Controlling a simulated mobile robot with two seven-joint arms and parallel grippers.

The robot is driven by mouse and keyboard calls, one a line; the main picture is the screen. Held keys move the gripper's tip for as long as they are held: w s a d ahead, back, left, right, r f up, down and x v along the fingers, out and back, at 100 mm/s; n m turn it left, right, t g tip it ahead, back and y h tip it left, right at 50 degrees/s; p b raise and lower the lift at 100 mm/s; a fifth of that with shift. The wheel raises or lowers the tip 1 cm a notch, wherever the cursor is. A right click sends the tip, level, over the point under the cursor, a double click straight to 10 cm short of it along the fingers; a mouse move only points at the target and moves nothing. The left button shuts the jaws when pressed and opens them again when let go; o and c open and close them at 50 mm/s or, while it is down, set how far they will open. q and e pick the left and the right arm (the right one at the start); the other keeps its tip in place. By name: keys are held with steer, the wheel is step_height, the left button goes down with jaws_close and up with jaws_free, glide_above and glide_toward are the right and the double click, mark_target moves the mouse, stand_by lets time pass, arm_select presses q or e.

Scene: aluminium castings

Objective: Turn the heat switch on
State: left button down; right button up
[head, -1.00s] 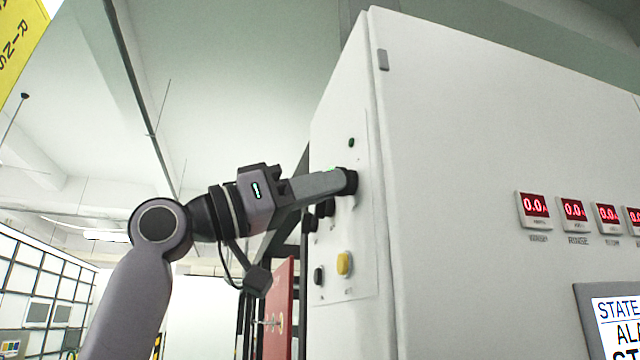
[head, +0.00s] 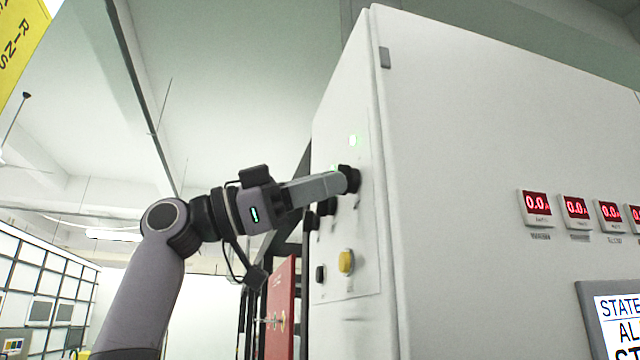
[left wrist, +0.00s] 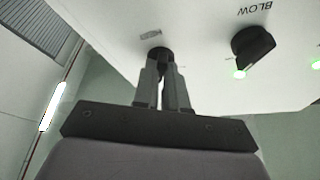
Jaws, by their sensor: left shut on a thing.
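My left gripper (head: 340,183) is shut on a black rotary knob (head: 354,178) on the narrow side panel of a white cabinet. The left wrist view also shows the fingers (left wrist: 162,88) closed on this knob (left wrist: 158,52). The knob's label is small and unreadable, so I cannot confirm it as the heat switch. My right gripper is out of view.
The white cabinet (head: 480,110) fills the right side, with red 0.0 displays (head: 536,203) and a state screen (head: 615,320) on its front. A red panel (head: 279,310) stands behind.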

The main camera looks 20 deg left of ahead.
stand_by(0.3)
arm_select(q)
steer(key=c, duration=1.2)
jaws_free()
steer(key=shift+w, duration=0.1)
steer(key=shift+c, duration=0.2)
steer(key=shift+o, duration=0.3)
steer(key=shift+d, duration=0.15)
steer(key=b+v, duration=0.2)
steer(key=v, duration=0.5)
